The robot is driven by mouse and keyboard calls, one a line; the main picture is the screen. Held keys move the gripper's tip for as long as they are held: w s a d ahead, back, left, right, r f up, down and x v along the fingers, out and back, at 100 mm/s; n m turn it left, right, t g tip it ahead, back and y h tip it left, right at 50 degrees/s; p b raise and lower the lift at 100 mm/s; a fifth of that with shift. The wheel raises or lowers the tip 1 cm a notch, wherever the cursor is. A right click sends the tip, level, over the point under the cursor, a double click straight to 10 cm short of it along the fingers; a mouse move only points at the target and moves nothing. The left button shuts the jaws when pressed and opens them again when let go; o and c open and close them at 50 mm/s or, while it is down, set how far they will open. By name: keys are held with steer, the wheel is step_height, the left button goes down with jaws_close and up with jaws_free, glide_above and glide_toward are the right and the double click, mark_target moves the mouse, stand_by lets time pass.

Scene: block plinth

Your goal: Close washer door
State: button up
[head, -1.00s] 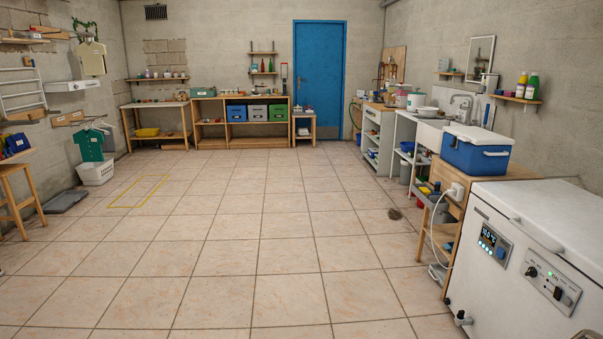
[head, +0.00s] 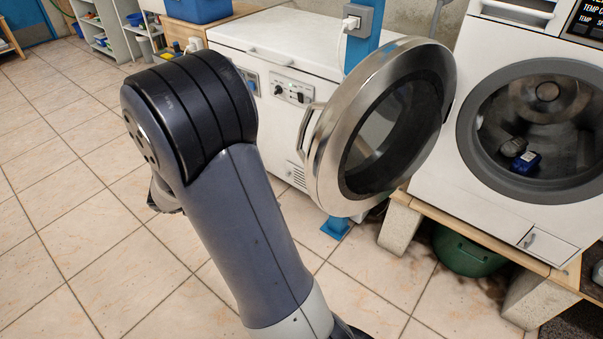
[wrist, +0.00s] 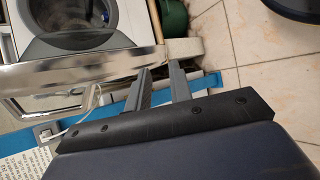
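The white washer (head: 530,50) stands on the right in the head view, its round drum opening showing dark inside with a small blue item (head: 526,161). Its round door (head: 325,160), with a silver rim, dark glass and a bar handle (head: 306,133) on its left, stands wide open. The washer front also shows in the wrist view (wrist: 120,12), upper left, above a silver band (wrist: 65,75) that looks like the door rim. My gripper (wrist: 161,68) is open and empty, its two fingers apart close to the band's right end. Contact cannot be told. In the head view my arm hides the gripper.
The washer rests on a wooden top with pale block legs (head: 398,230). A green tub (head: 465,250) sits beneath. A blue post (head: 362,50) with a socket and a white chest freezer (head: 290,40) stand behind the door. The tiled floor at left is clear.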

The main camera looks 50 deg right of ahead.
mark_target(303, 170)
steer(key=w+d+m+h, duration=0.1)
steer(key=w+h, duration=0.1)
steer(key=w+d+r+g+h, duration=0.1)
steer(key=w+d+h, duration=0.1)
steer(key=w, duration=0.1)
steer(key=w+d+r+m+h+b, duration=0.1)
steer(key=w, duration=0.2)
steer(key=shift+w+d+m+h, duration=0.1)
steer(key=shift+d+m+h, duration=0.2)
steer(key=shift+d+h, duration=0.1)
jaws_close()
steer(key=shift+m+g, duration=0.3)
steer(key=shift+g, duration=0.1)
steer(key=shift+s+d+r+b, duration=0.1)
steer(key=shift+s+d+b, duration=0.1)
steer(key=shift+s+d, duration=1.8)
steer(key=shift+s+d+r+b, duration=0.1)
steer(key=shift+s+d+b, duration=0.05)
steer(key=shift+s+d, duration=1.8)
steer(key=shift+w+d+h, duration=0.15)
steer(key=shift+h, duration=0.15)
